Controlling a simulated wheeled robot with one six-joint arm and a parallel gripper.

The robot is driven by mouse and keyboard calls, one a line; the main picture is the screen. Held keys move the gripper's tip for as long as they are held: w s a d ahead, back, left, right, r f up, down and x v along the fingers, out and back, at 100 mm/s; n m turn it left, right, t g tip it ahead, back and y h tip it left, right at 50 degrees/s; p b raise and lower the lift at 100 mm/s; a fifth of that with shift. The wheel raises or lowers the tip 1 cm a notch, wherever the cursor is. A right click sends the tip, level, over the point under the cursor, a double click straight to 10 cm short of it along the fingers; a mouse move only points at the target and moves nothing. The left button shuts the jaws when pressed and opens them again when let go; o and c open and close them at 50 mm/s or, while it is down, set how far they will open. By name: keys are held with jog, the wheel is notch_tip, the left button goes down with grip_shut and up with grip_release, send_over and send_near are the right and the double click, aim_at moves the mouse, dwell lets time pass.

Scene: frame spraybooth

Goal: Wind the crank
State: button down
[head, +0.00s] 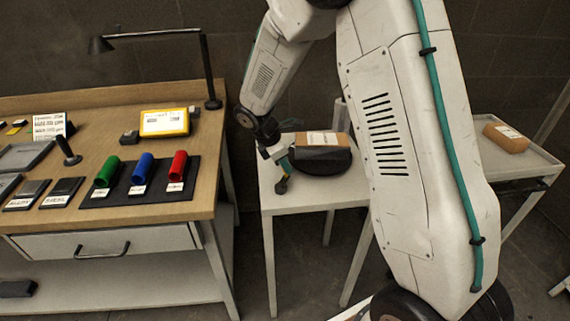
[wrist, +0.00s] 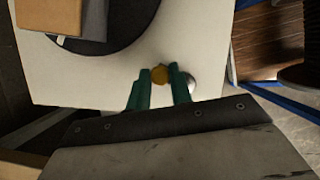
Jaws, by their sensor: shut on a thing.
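The crank's yellow-brown knob (wrist: 160,75) shows in the wrist view between the two teal fingertips. My gripper (wrist: 160,82) is shut on this knob, at the edge of a white table (wrist: 100,88). A rounded metal part (wrist: 190,82) shows just right of the fingers. A dark round turntable (wrist: 125,30) lies beyond, with a brown box (wrist: 65,15) on it. In the head view my gripper (head: 283,173) is low at the left front of the small white table (head: 335,192). The crank arm itself is mostly hidden.
The wooden bench (head: 215,160) stands to the left with red (head: 178,165), blue (head: 143,168) and green (head: 107,171) cylinders on a dark mat. A lamp (head: 212,80) rises at its right end. Another brown box (head: 506,137) sits on a side table (head: 540,160) at right.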

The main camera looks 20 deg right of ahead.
dwell(0.3)
jog(key=c, duration=1.3)
grip_release()
jog(key=v, duration=0.7)
jog(key=shift+a+r, duration=0.2)
jog(key=shift+r, duration=0.15)
